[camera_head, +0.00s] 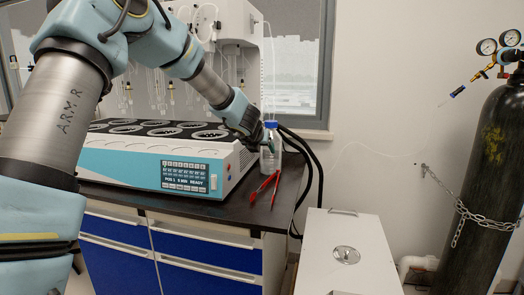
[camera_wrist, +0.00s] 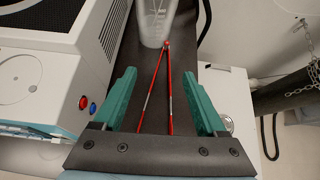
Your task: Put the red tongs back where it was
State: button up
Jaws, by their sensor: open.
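The red tongs (camera_head: 264,187) lie on the dark bench top near its right end, in front of a clear bottle with a blue cap (camera_head: 270,150). In the wrist view the tongs (camera_wrist: 149,92) form a narrow V, with their joined end close to the bottle (camera_wrist: 155,22) and their legs spreading toward me. My gripper (camera_wrist: 161,100) is open and empty, its green fingers on either side of the tongs. In the head view my gripper (camera_head: 262,140) is small and partly overlaps the bottle, above and behind the tongs.
The white and teal distiller (camera_head: 145,172) stands left of the tongs; its side shows red and blue buttons in the wrist view. A white box (camera_head: 345,262) stands right of the bench. A chained black gas cylinder (camera_head: 490,170) is at far right.

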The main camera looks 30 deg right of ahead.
jog(key=v, duration=1.2)
jog(key=a+f+n+g+y+p, duration=0.1)
jog(key=a+f+n+y+p, duration=0.2)
jog(key=a+n, duration=0.9)
jog(key=a+f+n+y, duration=0.4)
jog(key=a+n, duration=0.6)
jog(key=a, duration=0.5)
jog(key=s+a+f+n+g+p, duration=0.1)
jog(key=s+a+f+n+g, duration=0.1)
jog(key=s+a+n, duration=0.4)
jog(key=s+a+f+n+g+p, duration=0.1)
jog(key=s+a+n, duration=0.6)
jog(key=n, duration=0.8)
jog(key=shift+s+a+f+g, duration=0.25)
jog(key=shift+s+f+g, duration=0.5)
jog(key=shift+g, duration=0.45)
jog(key=shift+w, duration=0.1)
jog(key=shift+c, duration=0.2)
